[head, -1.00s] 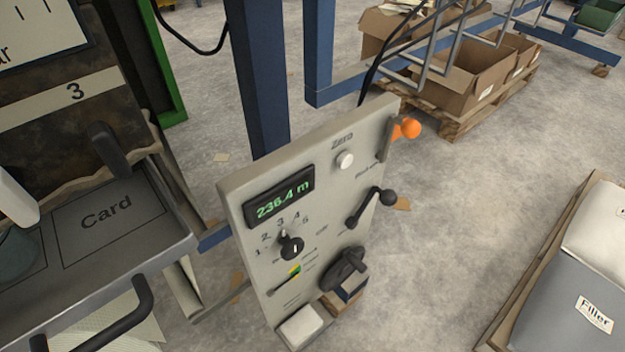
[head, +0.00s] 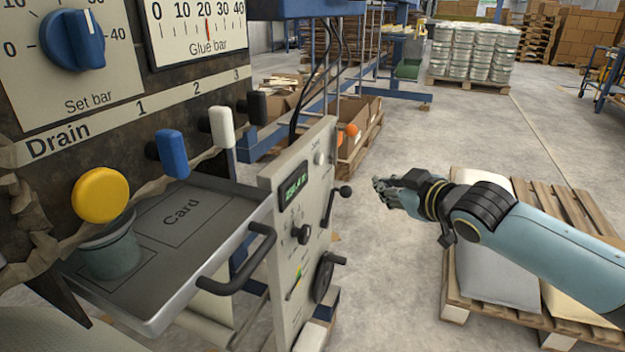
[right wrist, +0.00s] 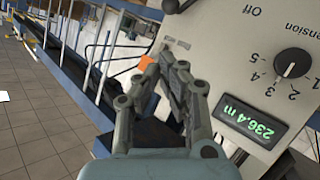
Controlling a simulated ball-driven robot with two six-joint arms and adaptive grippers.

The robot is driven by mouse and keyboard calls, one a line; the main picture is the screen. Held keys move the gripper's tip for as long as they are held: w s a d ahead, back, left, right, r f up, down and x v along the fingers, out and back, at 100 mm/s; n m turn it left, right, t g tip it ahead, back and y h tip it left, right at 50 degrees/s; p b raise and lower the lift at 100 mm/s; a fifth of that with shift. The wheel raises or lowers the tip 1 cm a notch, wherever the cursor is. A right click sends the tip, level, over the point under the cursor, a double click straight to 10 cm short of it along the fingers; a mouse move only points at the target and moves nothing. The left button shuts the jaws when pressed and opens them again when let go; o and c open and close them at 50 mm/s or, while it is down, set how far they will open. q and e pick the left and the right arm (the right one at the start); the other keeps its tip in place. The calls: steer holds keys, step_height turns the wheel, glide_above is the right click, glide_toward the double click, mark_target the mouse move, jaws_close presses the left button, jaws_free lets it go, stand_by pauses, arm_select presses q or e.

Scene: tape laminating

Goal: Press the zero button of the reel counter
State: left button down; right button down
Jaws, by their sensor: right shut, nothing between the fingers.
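The reel counter is a pale grey panel (head: 270,235) with a green-lit display (head: 293,188) that reads 236.4 m in the right wrist view (right wrist: 255,122). Its zero button (head: 320,158) is a small, pale round knob near the panel's top right corner in the head view. I cannot make the button out in the right wrist view, where my fingers cover part of the panel. My right gripper (head: 378,187) is shut and empty, to the right of the panel in the head view and apart from it. In the right wrist view its fingers (right wrist: 168,60) are together. My left gripper is not in view.
A pallet with sacks (head: 490,275) stands on the right.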

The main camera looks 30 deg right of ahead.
mark_target(319, 159)
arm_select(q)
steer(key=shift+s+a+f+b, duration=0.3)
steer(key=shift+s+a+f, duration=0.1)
arm_select(e)
steer(key=shift+w+r+n+t, duration=0.15)
steer(key=shift+w+r, duration=0.05)
steer(key=shift+r, duration=0.25)
steer(key=shift+w+r+n+t, duration=0.15)
steer(key=shift+w+r, duration=0.05)
steer(key=shift+r, duration=0.25)
